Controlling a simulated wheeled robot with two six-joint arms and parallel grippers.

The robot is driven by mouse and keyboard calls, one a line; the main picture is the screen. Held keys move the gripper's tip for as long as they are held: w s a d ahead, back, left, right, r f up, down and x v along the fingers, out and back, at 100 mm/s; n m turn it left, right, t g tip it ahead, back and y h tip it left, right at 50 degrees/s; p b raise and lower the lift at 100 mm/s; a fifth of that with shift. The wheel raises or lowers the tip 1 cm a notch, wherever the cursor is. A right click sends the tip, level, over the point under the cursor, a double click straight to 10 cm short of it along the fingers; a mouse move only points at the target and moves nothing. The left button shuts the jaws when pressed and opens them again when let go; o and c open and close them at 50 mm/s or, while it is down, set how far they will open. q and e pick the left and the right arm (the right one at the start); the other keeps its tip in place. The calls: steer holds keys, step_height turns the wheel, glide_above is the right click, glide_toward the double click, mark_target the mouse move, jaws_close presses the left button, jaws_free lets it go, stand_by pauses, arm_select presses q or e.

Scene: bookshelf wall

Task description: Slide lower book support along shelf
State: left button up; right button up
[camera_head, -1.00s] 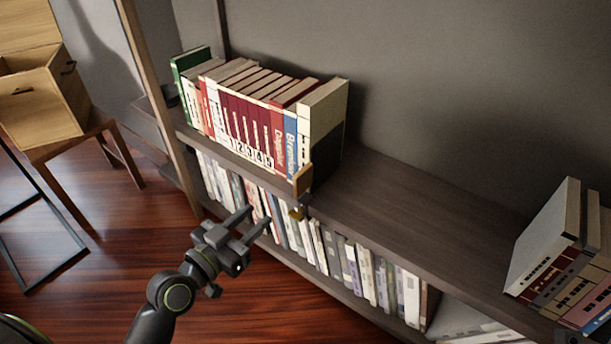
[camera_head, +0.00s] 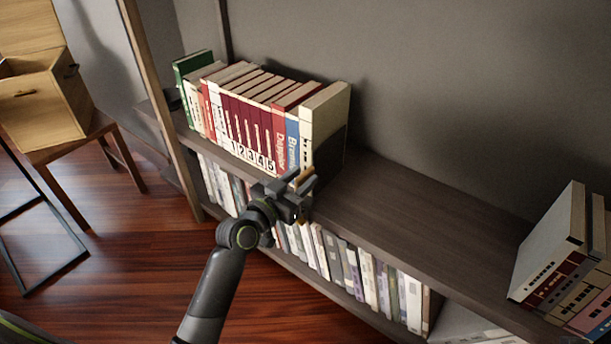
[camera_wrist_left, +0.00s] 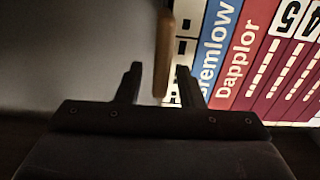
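The book support is a dark bookend (camera_head: 332,160) with a light wooden grip. It stands upright on the shelf against the right end of the row of books (camera_head: 250,115). My left gripper (camera_head: 299,184) is at the shelf's front edge, at the grip, and hides much of it. In the left wrist view the wooden grip (camera_wrist_left: 163,55) stands between the two fingers (camera_wrist_left: 158,85), with a gap showing on either side. The left gripper is open around it. My right gripper is not in view.
The shelf board (camera_head: 420,220) is bare right of the bookend, up to a second group of books (camera_head: 565,265) at the far right. A lower shelf holds more books (camera_head: 370,280). A wooden upright (camera_head: 160,110) and a chair with a box (camera_head: 45,95) are at the left.

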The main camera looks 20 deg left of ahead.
arm_select(q)
steer(key=shift+x, duration=1.1)
steer(key=shift+s, duration=0.1)
jaws_close()
